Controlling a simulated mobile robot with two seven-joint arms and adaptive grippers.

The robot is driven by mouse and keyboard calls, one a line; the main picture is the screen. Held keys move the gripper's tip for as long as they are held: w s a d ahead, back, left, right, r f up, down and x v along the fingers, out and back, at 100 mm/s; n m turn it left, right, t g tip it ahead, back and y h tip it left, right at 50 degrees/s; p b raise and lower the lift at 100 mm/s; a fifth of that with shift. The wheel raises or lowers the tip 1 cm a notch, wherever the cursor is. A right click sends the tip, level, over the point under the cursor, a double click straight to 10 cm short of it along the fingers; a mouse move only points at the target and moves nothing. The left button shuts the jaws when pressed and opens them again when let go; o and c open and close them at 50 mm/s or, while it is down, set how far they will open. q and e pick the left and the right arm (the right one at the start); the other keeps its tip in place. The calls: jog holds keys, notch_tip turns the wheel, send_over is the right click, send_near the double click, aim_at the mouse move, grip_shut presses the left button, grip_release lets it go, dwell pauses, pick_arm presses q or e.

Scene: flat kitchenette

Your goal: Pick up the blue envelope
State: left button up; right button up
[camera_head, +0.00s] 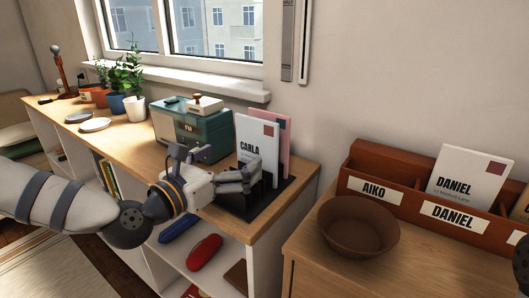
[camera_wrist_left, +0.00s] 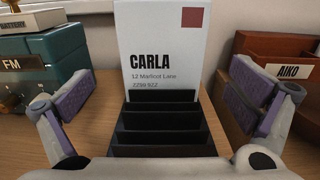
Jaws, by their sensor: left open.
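A pale, faintly bluish-white envelope marked CARLA (camera_head: 256,137) stands upright in a black slotted rack (camera_head: 266,200) at the near end of the long shelf top. It also shows in the left wrist view (camera_wrist_left: 163,30), face on, with a red stamp. A pink envelope (camera_head: 284,125) stands just behind it. No strongly blue envelope is in sight. My left gripper (camera_head: 240,177) is open and empty, in front of the rack. In the left wrist view its fingers flank the rack, apart from the envelope.
A teal radio (camera_head: 190,130) stands left of the rack, with a small cream box (camera_head: 205,105) on top. At the right are a brown sorter (camera_head: 405,205) with a white DANIEL envelope (camera_head: 466,175) and a brown bowl (camera_head: 357,228). Potted plants stand farther left.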

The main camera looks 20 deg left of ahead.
aim_at(255, 146)
pick_arm(q)
jog(key=x, duration=0.8)
jog(key=shift+w+d+f, duration=0.25)
jog(key=shift+w, duration=0.05)
jog(key=c, duration=0.8)
